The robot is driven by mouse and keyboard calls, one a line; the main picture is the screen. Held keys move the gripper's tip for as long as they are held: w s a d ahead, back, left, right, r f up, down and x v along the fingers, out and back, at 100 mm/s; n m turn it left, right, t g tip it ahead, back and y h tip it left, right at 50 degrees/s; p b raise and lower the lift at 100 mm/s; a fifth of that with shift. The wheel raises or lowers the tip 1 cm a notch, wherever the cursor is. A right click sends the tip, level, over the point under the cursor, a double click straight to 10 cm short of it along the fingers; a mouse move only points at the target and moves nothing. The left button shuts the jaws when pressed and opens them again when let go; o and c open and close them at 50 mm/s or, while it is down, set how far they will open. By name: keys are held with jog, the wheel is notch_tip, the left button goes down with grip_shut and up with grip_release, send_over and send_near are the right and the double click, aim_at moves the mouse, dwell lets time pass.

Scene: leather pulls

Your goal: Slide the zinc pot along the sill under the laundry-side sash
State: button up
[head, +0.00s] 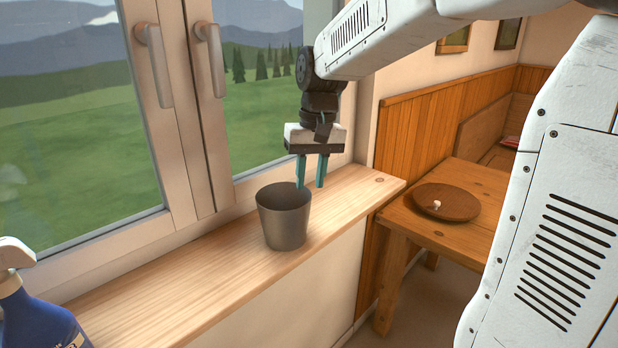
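The zinc pot (285,222), a grey tapered metal pot, stands upright and looks empty on the wooden sill (180,272), right of the sill's middle. My gripper (311,185) points down at the pot's right rear rim. Its two teal fingers are apart with a gap between them. One fingertip overlaps the pot's rim in the picture; I cannot tell whether it touches or reaches inside. Two window sashes stand behind the sill: the left sash (155,140) and the right sash (205,130), each with a handle. Both look closed. Which one is laundry-side is not shown.
A blue spray bottle (38,318) with a white head stands at the lower left, by the sill's left part. The sill between it and the pot is clear.

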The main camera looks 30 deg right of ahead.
aim_at(305, 208)
jog(key=shift+a, duration=0.3)
jog(key=shift+f, duration=0.25)
jog(key=f, duration=0.7)
jog(key=shift+a+f, duration=0.15)
jog(key=shift+a, duration=0.2)
grip_shut()
